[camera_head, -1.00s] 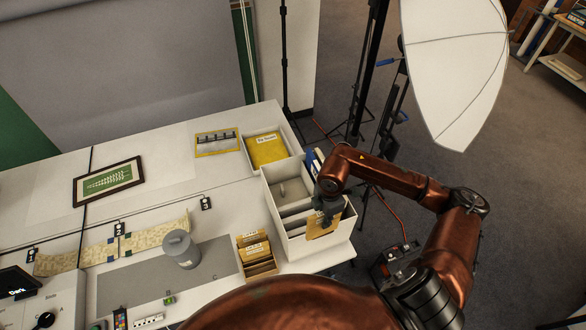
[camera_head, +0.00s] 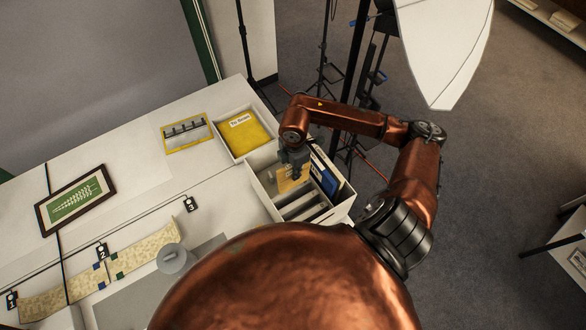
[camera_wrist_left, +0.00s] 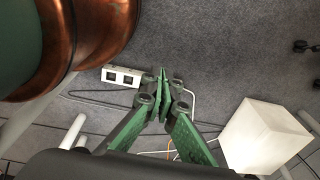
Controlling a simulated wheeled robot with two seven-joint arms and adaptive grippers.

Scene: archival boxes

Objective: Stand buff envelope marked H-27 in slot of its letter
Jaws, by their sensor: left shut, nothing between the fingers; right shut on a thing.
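My right gripper (camera_head: 294,158) is shut on a buff envelope (camera_head: 290,180), which hangs below the fingers. Its marking is too small to read. The envelope is at the back part of a white divided box (camera_head: 257,200); I cannot tell how far it reaches inside. Slots between grey dividers show in the front part of the box, and their letters are not legible. My left gripper (camera_wrist_left: 163,85) is shut and empty in the left wrist view, over the floor, away from the box.
A white tray with a yellow folder (camera_head: 245,132) stands behind the box. Blue and white items (camera_head: 325,178) stand along the box's right side. A white block (camera_wrist_left: 262,138) stands on the floor.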

